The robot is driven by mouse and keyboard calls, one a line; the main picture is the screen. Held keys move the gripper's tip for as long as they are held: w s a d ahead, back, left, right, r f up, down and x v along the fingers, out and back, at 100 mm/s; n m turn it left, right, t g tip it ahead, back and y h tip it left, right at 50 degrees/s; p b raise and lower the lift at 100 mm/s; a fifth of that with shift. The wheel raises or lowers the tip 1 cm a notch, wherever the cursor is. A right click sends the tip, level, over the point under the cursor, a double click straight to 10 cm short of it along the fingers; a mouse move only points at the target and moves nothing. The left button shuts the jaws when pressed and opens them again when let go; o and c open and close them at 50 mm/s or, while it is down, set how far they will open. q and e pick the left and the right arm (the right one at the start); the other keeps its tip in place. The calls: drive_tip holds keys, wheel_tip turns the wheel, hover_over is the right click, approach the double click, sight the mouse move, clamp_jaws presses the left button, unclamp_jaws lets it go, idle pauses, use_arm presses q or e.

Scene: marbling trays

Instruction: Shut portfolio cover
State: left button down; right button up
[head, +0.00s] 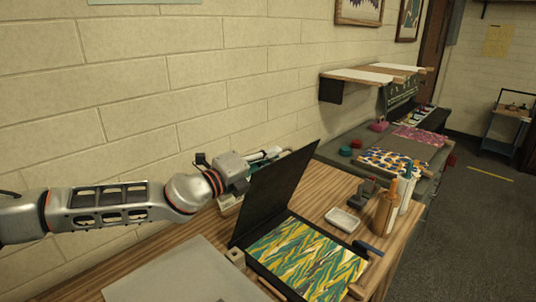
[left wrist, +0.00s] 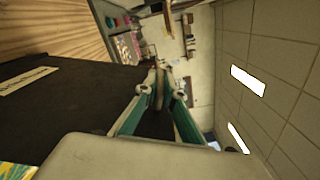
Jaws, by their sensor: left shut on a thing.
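The portfolio's black cover (head: 275,185) stands raised and steeply tilted from its hinge side in the head view. Its lower half (head: 273,284) lies flat on the wooden table and holds a green, yellow and white marbled sheet (head: 310,258). My left gripper (head: 275,153) is at the cover's upper edge, on the wall side, shut on the cover. In the left wrist view its teal-sided fingers (left wrist: 159,88) meet at the edge of the dark cover (left wrist: 80,105), which bears a pale label (left wrist: 26,80). My right gripper is out of view.
A grey board (head: 185,275) lies left of the portfolio on the table (head: 330,195). A white dish (head: 342,219), an orange-brown bottle (head: 386,208) and a white bottle (head: 405,190) stand to its right. The brick wall is close behind my left arm.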

use_arm(q)
drive_tip(key=c, duration=2.2)
unclamp_jaws()
drive_tip(key=shift+o, duration=0.2)
drive_tip(key=v, duration=1.2)
